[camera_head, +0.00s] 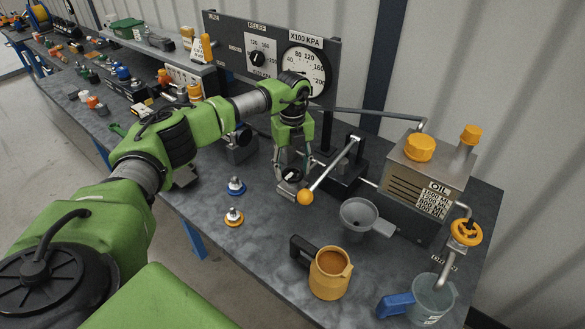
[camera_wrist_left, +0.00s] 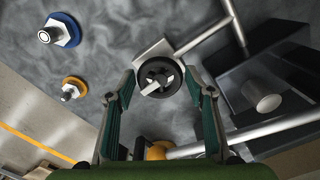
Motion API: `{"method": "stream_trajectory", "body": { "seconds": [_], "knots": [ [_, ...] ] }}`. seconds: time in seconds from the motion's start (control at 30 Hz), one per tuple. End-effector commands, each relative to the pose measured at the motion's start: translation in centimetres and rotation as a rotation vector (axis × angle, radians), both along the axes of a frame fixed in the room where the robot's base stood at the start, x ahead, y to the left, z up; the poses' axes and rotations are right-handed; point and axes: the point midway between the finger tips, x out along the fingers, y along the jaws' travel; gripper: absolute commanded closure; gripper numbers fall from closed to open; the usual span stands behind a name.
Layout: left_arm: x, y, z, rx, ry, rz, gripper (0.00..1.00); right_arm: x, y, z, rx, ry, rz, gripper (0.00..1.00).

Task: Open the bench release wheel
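A small black round wheel (camera_wrist_left: 159,77) with pale marks on its face sits on a metal fitting on the bench; I take it to be the release wheel. It also shows in the head view (camera_head: 291,175), beside the pump lever. My left gripper (camera_head: 293,160) points down over the wheel. In the wrist view its two fingers (camera_wrist_left: 160,90) are apart, one on each side of the wheel, with visible gaps. Whether a fingertip touches the rim, I cannot tell. My right gripper is not in view.
The pump lever (camera_head: 333,172) with an orange knob (camera_head: 305,197) stands close to the left gripper. A grey funnel (camera_head: 358,214), orange jug (camera_head: 330,274), clear jug (camera_head: 430,298) and oil tank (camera_head: 425,180) with an orange handwheel (camera_head: 466,232) are to the right. Blue (camera_head: 236,187) and orange (camera_head: 234,218) couplers lie left.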

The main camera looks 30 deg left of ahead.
Motion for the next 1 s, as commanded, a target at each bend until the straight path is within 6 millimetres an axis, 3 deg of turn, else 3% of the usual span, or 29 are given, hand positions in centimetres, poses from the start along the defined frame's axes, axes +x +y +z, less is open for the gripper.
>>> {"method": "stream_trajectory", "body": {
  "seconds": [0.47, 1.0],
  "knots": [
    [0.0, 0.0, 0.7, -0.001, -0.001, -0.002, 0.38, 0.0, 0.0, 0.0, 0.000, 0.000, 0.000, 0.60],
    [0.1, 0.0, 10.7, -0.001, -0.003, -0.002, 0.38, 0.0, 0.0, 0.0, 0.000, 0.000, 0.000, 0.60]
  ]
}}
